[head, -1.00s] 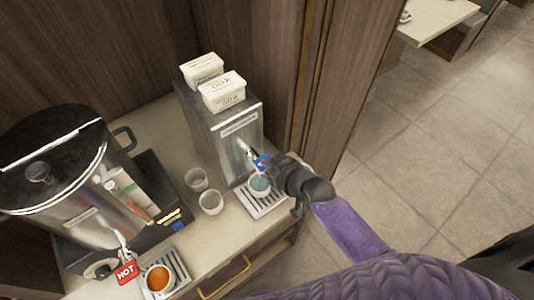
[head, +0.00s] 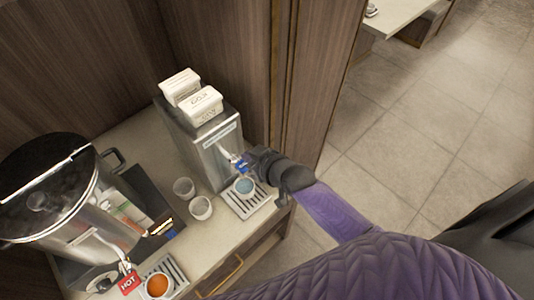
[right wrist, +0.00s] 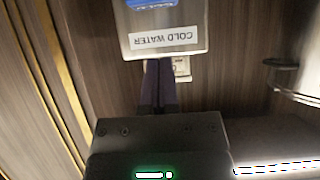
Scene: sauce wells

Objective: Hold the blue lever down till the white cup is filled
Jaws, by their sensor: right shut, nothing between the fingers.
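The white cup (head: 244,187) stands on the slatted drip tray under the tap of the metal dispenser (head: 212,150). It holds bluish liquid that looks close to the rim. The blue lever (head: 239,166) is on the tap above the cup. My right gripper (head: 251,157) is shut and empty, close to the right of the lever; I cannot tell whether it touches it. In the right wrist view the shut fingers (right wrist: 157,85) point toward the dispenser's upside-down COLD WATER label (right wrist: 160,39). My left gripper is not in view.
Two clear cups (head: 192,197) stand left of the drip tray (head: 256,205). A large urn (head: 70,205) with a red HOT tag (head: 130,282) and an orange-filled cup (head: 158,286) are further left. A wood wall (head: 290,90) rises behind.

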